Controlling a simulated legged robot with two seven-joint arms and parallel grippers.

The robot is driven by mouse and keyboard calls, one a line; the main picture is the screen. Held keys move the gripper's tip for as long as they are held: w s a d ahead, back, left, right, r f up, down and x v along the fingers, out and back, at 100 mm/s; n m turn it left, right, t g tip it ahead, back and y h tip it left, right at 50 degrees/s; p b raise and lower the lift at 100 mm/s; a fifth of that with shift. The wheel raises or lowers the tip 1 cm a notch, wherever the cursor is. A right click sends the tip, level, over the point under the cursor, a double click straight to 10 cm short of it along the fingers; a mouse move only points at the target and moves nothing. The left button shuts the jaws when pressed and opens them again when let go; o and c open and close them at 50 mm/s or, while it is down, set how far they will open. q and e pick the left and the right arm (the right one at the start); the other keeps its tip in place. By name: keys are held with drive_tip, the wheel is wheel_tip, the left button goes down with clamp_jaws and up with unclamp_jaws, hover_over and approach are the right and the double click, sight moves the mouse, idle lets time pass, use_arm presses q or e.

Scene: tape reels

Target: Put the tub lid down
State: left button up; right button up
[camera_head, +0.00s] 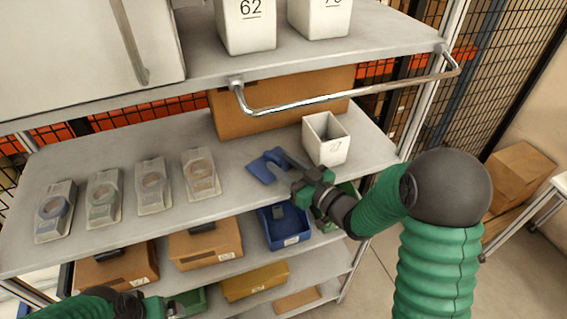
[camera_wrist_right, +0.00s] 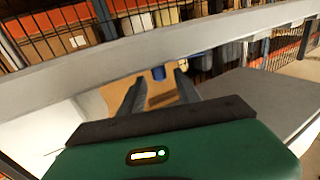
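A flat blue piece that looks like the tub lid (camera_head: 260,169) is at the middle shelf, right of the row of tape reels. My right gripper (camera_head: 278,167) is over its right side, with its fingers spread apart. The fingers partly cover the blue piece, and I cannot tell whether they touch it. In the right wrist view the gripper (camera_wrist_right: 159,88) has a clear gap between its fingers, with a small blue patch beyond them. My left gripper (camera_head: 170,306) is low at the bottom edge, mostly cut off, and its fingers do not show clearly.
Several packaged tape reels (camera_head: 152,185) line the middle shelf (camera_head: 120,155). A white bin (camera_head: 326,141) stands just right of the blue piece. A cardboard box (camera_head: 255,115) is behind. A blue tub (camera_head: 284,226) and brown boxes sit below. A metal rail (camera_head: 340,98) projects above.

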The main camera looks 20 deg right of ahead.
drive_tip(key=shift+w+d+f, duration=0.15)
drive_tip(key=shift+w+d, duration=0.1)
drive_tip(key=shift+s+d, duration=0.1)
drive_tip(key=shift+s, duration=0.1)
drive_tip(key=b+v, duration=1)
drive_tip(key=v, duration=0.1)
drive_tip(key=shift+s, duration=0.35)
